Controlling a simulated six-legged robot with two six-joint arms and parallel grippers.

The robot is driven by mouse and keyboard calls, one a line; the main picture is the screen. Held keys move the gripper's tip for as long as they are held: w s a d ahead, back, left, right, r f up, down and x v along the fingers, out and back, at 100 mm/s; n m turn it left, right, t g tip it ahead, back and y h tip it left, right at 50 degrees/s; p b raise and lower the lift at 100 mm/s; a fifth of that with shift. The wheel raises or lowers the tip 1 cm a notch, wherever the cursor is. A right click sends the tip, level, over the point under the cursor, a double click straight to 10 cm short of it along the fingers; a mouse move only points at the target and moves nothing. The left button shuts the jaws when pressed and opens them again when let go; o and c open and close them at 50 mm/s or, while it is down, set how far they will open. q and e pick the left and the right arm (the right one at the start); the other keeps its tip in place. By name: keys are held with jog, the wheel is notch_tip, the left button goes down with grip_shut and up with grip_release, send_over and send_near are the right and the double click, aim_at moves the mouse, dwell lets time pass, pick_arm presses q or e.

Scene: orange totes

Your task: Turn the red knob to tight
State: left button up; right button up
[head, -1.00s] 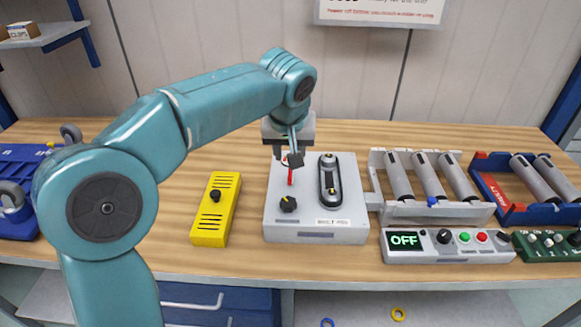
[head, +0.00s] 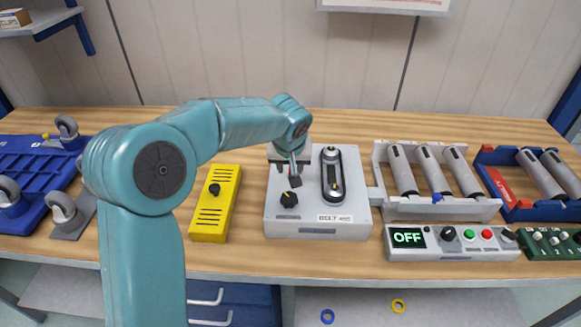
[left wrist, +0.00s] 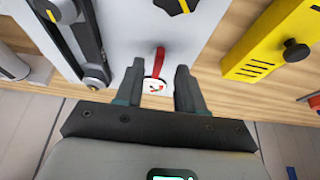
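The red knob (left wrist: 159,62) is a narrow red lever on the grey belt unit (head: 315,232), above a small white label with red marks (left wrist: 155,87). My left gripper (left wrist: 160,68) is open, with one finger on each side of the lever in the left wrist view; gaps show on both sides. I cannot tell whether the fingertips are level with it in depth. In the head view the left gripper (head: 293,172) is over the back left of the unit and hides the red knob. My right gripper is in neither view.
Right of the gripper is a black belt on pulleys (head: 332,176); a black knob (head: 289,200) is in front. A yellow box (head: 215,205) stands left. A roller conveyor (head: 440,208) and control panel reading OFF (head: 450,242) stand right. Bare wood lies behind.

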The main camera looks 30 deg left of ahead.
aim_at(290, 172)
pick_arm(q)
jog(key=x, duration=0.3)
jog(key=shift+w+a+r, duration=0.1)
jog(key=shift+w+r, duration=0.05)
jog(key=shift+w, duration=0.05)
jog(key=shift+s, duration=0.15)
jog(key=shift+f, duration=0.2)
jog(key=c, duration=0.4)
grip_shut()
